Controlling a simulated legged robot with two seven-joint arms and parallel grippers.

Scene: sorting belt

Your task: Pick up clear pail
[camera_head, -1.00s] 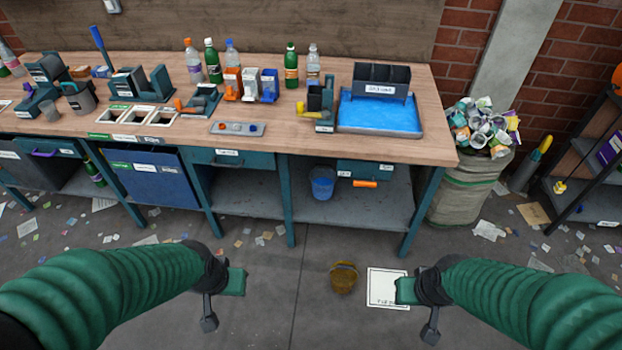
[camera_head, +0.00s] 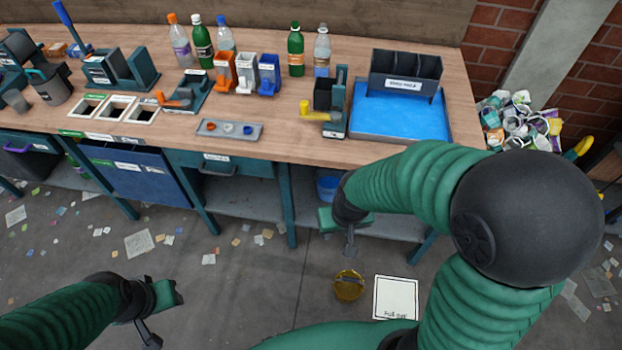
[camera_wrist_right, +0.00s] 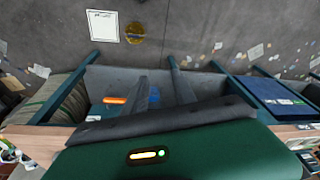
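A small blue pail (camera_head: 327,185) stands on the lower shelf under the bench, partly hidden behind my right gripper (camera_head: 350,250). In the right wrist view the blue pail (camera_wrist_right: 153,97) shows past two dark fingers (camera_wrist_right: 162,80), which are apart with nothing seen between them. A small yellow-amber pail (camera_head: 348,286) stands on the floor, below my right gripper and apart from it; it also shows in the right wrist view (camera_wrist_right: 134,33). No colourless pail can be made out. My left gripper (camera_head: 150,325) is low at the left over the floor; its opening is unclear.
A white labelled sheet (camera_head: 396,297) lies beside the amber pail. The bench (camera_head: 300,150) edge and legs are close to my right gripper. The bench holds a blue tray (camera_head: 385,120), bottles and dispensers. A sack of rubbish (camera_head: 520,120) stands at the right.

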